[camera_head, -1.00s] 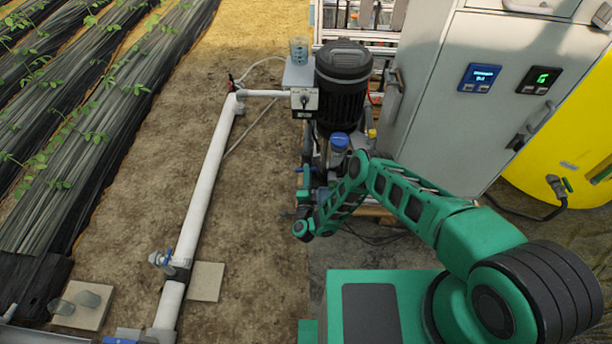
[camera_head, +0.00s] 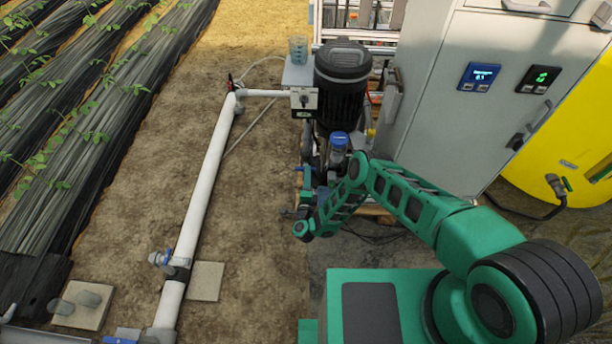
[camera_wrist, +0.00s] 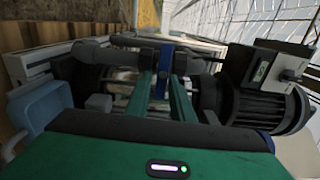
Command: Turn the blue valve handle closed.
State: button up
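The blue valve handle (camera_wrist: 163,72) shows in the wrist view as a narrow upright bar on the skid's pipework. My gripper (camera_wrist: 163,88) has its two green fingers on either side of this bar, with little or no gap, so it looks shut on the handle. In the head view my gripper (camera_head: 304,212) is low beside the skid, left of the pump. The arm's end and the skid parts hide most of the grip there, so the handle's angle to its pipe is hard to tell.
A dark pump motor (camera_head: 342,85) stands behind my wrist, with a blue-capped filter (camera_head: 338,141) in front. A grey cabinet (camera_head: 450,130) and a yellow tank (camera_head: 560,150) are on the right. A white pipe (camera_head: 205,185) with another blue-handled valve (camera_head: 163,258) runs along the left soil.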

jog(key=shift+o, duration=0.7)
jog(key=s, duration=1)
jog(key=shift+s+a, duration=0.15)
jog(key=shift+s, duration=0.25)
jog(key=shift+f, duration=0.1)
